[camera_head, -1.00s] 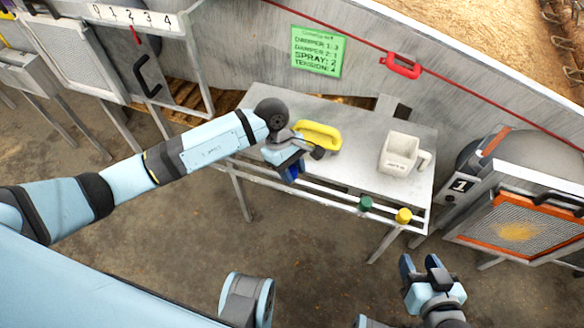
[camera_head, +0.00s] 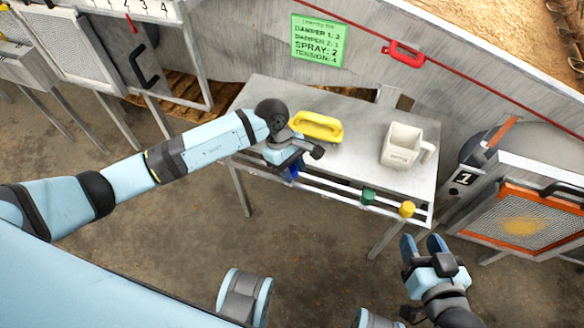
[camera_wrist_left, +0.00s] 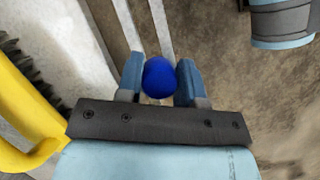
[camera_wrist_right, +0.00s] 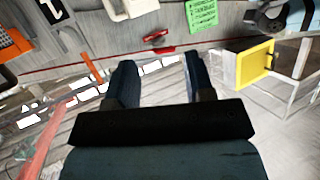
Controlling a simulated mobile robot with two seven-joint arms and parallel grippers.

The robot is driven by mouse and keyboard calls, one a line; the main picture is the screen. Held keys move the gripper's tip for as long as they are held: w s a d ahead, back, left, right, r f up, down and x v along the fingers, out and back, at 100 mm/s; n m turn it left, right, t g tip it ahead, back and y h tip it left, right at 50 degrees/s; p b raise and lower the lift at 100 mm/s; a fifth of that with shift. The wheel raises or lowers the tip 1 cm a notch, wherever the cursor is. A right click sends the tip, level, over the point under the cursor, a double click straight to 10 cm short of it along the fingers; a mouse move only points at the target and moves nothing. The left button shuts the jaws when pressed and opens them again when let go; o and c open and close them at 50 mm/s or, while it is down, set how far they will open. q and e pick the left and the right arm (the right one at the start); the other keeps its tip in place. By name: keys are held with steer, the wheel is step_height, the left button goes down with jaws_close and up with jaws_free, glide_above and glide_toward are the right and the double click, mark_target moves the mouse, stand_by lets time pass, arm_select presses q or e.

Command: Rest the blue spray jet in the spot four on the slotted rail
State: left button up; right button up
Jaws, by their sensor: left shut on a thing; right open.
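The blue spray jet (camera_wrist_left: 159,77) shows as a round blue knob between the fingers of my left gripper (camera_wrist_left: 160,82) in the left wrist view. That gripper is shut on it. In the head view the left gripper (camera_head: 290,168) is at the front edge of the table, over the left part of the slotted rail (camera_head: 335,191). The jet there is mostly hidden by the gripper. A green jet (camera_head: 368,196) and a yellow jet (camera_head: 407,209) sit on the rail further right. My right gripper (camera_head: 424,245) is open and empty, in front of the table's right end.
A yellow-handled brush (camera_head: 316,126) and a white mug-like container (camera_head: 402,146) stand on the table (camera_head: 350,135). A green note (camera_head: 319,40) hangs on the wall. A framed screen (camera_head: 525,222) marked 1 stands at the right. The rail between the blue and green jets looks clear.

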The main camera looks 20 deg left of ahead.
arm_select(q)
steer(key=shift+f, duration=0.1)
arm_select(e)
steer(key=shift+a+r, duration=0.2)
steer(key=shift+a, duration=0.05)
steer(key=shift+r, duration=0.2)
arm_select(q)
steer(key=o, duration=1)
arm_select(e)
steer(key=shift+f, duration=0.15)
arm_select(q)
steer(key=p+v, duration=0.2)
steer(key=v, duration=1.2)
arm_select(e)
steer(key=d+f, duration=0.1)
steer(key=s+d+f+g+h, duration=0.1)
steer(key=f, duration=0.1)
steer(key=shift+s, duration=0.2)
arm_select(q)
steer(key=shift+f, duration=0.1)
arm_select(e)
steer(key=shift+a, duration=0.1)
